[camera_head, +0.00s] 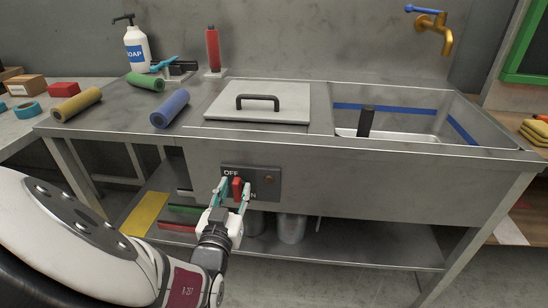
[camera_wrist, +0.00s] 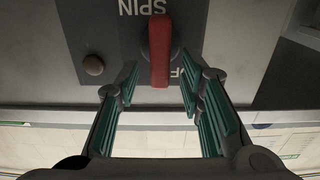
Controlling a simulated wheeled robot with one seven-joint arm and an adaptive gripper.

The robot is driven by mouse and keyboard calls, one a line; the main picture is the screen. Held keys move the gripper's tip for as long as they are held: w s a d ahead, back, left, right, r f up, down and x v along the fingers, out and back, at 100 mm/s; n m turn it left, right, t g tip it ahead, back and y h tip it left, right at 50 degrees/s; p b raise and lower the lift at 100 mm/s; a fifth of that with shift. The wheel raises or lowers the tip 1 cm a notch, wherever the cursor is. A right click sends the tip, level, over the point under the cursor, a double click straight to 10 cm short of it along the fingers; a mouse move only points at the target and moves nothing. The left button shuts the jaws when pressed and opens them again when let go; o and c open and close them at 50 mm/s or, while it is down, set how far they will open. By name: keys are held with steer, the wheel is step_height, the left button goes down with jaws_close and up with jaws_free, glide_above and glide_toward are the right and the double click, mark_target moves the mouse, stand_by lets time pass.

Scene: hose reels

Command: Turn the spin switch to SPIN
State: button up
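The spin switch is a red lever (camera_head: 237,188) on a dark panel (camera_head: 268,184) on the front of the steel sink bench. OFF is printed at the panel's upper left, and part of SPIN shows lower down. In the wrist view the red lever (camera_wrist: 160,50) stands vertical, with its lower end between my teal fingertips. SPIN is at the top there, and part of OFF is behind the right finger. My gripper (camera_head: 234,192) is open around the lever, also seen in the wrist view (camera_wrist: 160,88). Gaps show on both sides of the lever.
A round dark button (camera_wrist: 94,65) sits on the panel beside the lever. A grey lid (camera_head: 259,103) with a black handle lies on the bench, beside a sink basin. Buckets (camera_head: 292,228) and a yellow item (camera_head: 146,213) are on the shelf below. Rolls lie on top.

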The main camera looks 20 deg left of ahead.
jaws_close()
steer(key=n+p, duration=0.1)
steer(key=p, duration=0.1)
steer(key=n+p, duration=0.2)
steer(key=shift+a+r+n, duration=0.1)
steer(key=shift+a+n, duration=0.2)
steer(key=n+p, duration=0.3)
steer(key=n, duration=0.1)
steer(key=a+f+n+p, duration=0.1)
steer(key=n+p, duration=0.2)
steer(key=n, duration=0.2)
steer(key=f+n+p, duration=0.1)
steer(key=n+p, duration=0.2)
steer(key=n, duration=0.2)
steer(key=shift+s+a+f, duration=0.1)
steer(key=shift+s+a, duration=0.05)
steer(key=shift+s, duration=0.1)
steer(key=shift+n, duration=0.3)
